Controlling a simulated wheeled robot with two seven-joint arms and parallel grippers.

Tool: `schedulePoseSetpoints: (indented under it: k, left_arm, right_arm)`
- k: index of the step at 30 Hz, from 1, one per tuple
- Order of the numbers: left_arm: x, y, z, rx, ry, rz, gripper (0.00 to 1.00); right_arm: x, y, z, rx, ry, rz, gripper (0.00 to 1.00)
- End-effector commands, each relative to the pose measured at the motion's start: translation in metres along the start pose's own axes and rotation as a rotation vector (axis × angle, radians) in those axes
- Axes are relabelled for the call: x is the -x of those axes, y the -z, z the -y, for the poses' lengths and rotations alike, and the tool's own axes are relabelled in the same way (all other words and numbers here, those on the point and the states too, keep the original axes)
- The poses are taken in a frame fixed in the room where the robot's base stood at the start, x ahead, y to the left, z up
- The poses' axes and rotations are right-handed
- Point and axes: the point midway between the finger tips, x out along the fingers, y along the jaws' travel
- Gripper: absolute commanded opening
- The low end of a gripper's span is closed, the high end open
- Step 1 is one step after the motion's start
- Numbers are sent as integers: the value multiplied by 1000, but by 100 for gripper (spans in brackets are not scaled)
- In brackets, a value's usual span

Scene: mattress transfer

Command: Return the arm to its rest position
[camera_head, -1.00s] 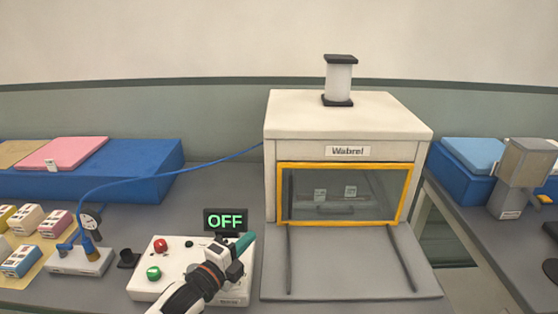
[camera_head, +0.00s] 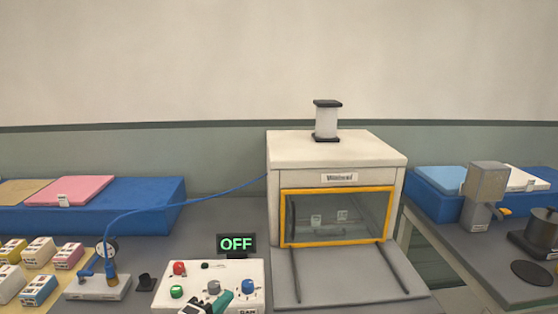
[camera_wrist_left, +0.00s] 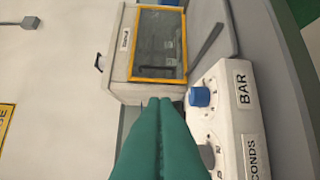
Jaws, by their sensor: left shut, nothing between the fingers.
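My left gripper (camera_head: 216,303) shows at the bottom edge of the head view, over the front of the white control box (camera_head: 254,272). Its teal fingers are shut with nothing between them; they also show in the left wrist view (camera_wrist_left: 160,101). The rest of the left arm is mostly out of the picture. In the left wrist view the fingers point toward the cabinet, with the control box and its blue knob (camera_wrist_left: 200,96) to their right. My right gripper is not in view.
The white cabinet (camera_head: 330,147) with a yellow-framed window stands in the middle. A gauge block (camera_head: 98,287) with a blue hose and several small boxes stand left. A grey device (camera_head: 484,190) stands right.

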Motion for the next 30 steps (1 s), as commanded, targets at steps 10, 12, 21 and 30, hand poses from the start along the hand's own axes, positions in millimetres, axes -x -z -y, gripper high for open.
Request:
schedulePoseSetpoints:
  k: [10, 12, 21, 30]
  left_arm:
    - [35, -10, 44, 307, 176, -121, 0]
    - [49, -13, 57, 402, 229, -168, 0]
    - [143, -26, 120, 901, 486, -508, 0]
    - [245, -41, 154, 1268, 646, -905, 0]
  right_arm:
    - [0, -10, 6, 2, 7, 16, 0]
    - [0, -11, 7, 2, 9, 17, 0]
    - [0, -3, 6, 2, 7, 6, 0]
    - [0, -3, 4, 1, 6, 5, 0]
